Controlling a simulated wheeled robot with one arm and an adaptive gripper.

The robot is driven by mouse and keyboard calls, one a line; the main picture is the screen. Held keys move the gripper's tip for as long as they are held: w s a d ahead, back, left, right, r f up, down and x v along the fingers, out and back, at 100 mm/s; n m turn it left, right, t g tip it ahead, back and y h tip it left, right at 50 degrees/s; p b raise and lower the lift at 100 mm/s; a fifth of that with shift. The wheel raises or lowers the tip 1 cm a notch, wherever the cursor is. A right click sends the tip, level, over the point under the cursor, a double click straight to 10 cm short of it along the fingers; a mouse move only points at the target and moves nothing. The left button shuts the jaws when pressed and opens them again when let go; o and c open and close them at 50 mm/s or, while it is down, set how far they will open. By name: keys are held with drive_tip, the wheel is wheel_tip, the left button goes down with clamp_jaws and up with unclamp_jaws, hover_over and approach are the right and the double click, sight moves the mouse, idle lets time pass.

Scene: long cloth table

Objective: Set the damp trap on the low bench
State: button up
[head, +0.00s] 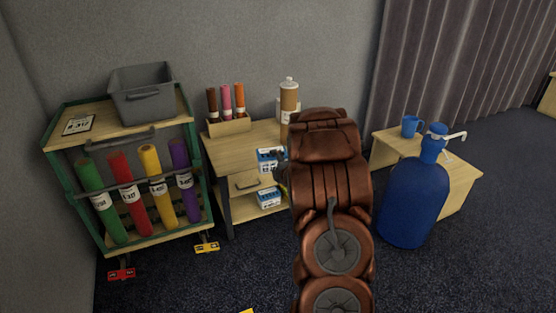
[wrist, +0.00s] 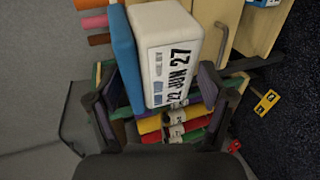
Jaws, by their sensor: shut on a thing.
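The damp trap (wrist: 165,22), a white box-shaped thing with a blue side and a printed date label, is between the fingers of my gripper (wrist: 161,96) in the wrist view. My gripper is shut on it. In the head view my arm hides most of the gripper, and I cannot clearly make out the held trap. The low bench (head: 464,174) is the pale wooden one at the right, to the right of my arm.
A blue mug (head: 410,127) stands on the bench. A wooden cabinet (head: 226,150) holds tubes, a brown bottle (head: 289,95) and blue-white boxes. A green-framed cart (head: 58,143) stands left.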

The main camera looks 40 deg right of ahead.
drive_tip(key=w+d+f+b, duration=0.4)
drive_tip(key=w+d, duration=0.6)
drive_tip(key=d, duration=0.1)
drive_tip(key=shift+f, duration=0.35)
drive_tip(key=shift+d+f, duration=0.1)
drive_tip(key=shift+d, duration=0.05)
idle(0.3)
drive_tip(key=o, duration=1.2)
drive_tip(key=shift+o, duration=0.2)
drive_tip(key=p+v, duration=0.3)
drive_tip(key=v, duration=0.9)
